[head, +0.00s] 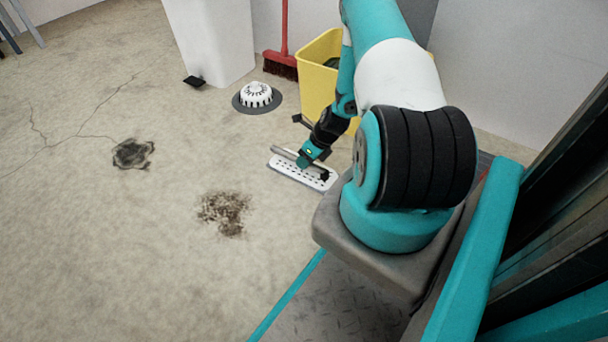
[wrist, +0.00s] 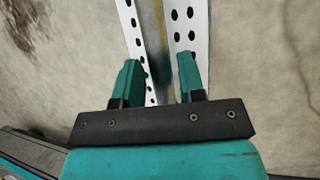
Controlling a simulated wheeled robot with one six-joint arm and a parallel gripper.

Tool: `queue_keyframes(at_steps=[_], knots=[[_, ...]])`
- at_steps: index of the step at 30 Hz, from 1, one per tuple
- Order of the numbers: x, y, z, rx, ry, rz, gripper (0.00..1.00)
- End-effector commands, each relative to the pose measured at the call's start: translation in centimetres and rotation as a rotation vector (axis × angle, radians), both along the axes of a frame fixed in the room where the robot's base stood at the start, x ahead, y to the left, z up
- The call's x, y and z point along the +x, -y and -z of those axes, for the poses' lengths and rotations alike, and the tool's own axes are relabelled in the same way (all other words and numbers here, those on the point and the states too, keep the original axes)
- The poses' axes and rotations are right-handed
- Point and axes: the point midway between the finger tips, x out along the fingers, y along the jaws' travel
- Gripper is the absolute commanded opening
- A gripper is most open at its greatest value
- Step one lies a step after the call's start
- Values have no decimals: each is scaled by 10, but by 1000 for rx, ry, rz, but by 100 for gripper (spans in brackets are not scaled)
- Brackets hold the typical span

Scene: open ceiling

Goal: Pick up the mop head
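The mop head (head: 285,170) is a flat white plate with rows of dark holes and a grey bar along its top. It lies on the floor in front of the yellow bucket. My gripper (head: 305,160) is low over its middle in the head view. In the wrist view, the teal fingers of my gripper (wrist: 159,58) are apart, one on each side of the grey bar. The mop head (wrist: 186,30) runs from the top edge down between them. My gripper hides its nearer part, and I cannot tell whether the fingers touch the bar.
The yellow bucket (head: 315,88) stands behind the mop head, with a red broom (head: 281,64) beside it. A white dome on a grey disc (head: 257,96) and a white block (head: 211,40) are further left. Dark stains (head: 225,212) mark the open floor.

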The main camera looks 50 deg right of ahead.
Motion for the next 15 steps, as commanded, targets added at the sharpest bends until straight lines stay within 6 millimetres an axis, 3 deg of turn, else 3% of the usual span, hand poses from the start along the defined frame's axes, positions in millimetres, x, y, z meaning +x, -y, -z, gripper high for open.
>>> queue_keyframes(at_steps=[1,9,14,15], knots=[[2,-1,11,-1,0,-2,37],[4,-2,10,-1,0,0,37],[4,-2,10,0,0,0,2],[4,-2,10,0,0,0,0]])
